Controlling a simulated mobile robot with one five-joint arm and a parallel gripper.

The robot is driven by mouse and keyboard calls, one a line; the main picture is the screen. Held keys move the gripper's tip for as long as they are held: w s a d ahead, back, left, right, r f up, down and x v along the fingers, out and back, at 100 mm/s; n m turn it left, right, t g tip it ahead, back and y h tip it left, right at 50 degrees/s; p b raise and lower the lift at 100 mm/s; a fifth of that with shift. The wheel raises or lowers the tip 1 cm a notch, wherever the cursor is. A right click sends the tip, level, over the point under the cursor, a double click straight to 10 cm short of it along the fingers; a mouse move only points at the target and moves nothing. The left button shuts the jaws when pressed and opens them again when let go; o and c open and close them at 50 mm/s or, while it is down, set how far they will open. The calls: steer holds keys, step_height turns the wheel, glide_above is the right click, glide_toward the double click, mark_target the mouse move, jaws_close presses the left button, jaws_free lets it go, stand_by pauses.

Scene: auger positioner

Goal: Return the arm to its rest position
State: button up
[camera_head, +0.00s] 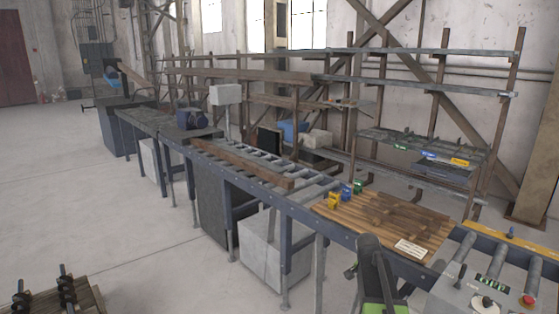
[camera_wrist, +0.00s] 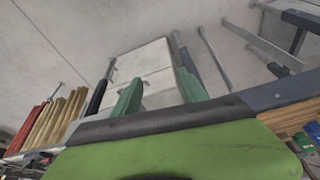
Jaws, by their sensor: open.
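My arm shows at the lower right of the head view as a dark link with a green part (camera_head: 380,292), in front of the near edge of the conveyor bench (camera_head: 345,236). In the wrist view my gripper (camera_wrist: 160,93) has its two green fingers spread apart with nothing between them. Beyond the fingers are a pale grey box-like block (camera_wrist: 145,60) and the concrete floor. In the head view the fingertips are mostly hidden by the arm.
A control panel (camera_head: 475,290) with a red button stands at the right. A long wooden beam (camera_head: 240,162) lies on the rollers.

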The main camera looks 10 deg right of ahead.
steer(key=s+a+f+n+y+b, duration=0.1)
steer(key=a+f+n+b, duration=0.1)
steer(key=a+f, duration=0.35)
steer(key=s+a+f+n+b, duration=0.2)
steer(key=a+b, duration=0.1)
steer(key=a, duration=0.6)
steer(key=s+a+f+n+g+y+b, duration=0.1)
steer(key=s+a+f+n+y, duration=0.1)
steer(key=s+a+n, duration=0.6)
steer(key=shift+s+a+n, duration=0.4)
steer(key=shift+s+a, duration=0.2)
steer(key=shift+a, duration=0.55)
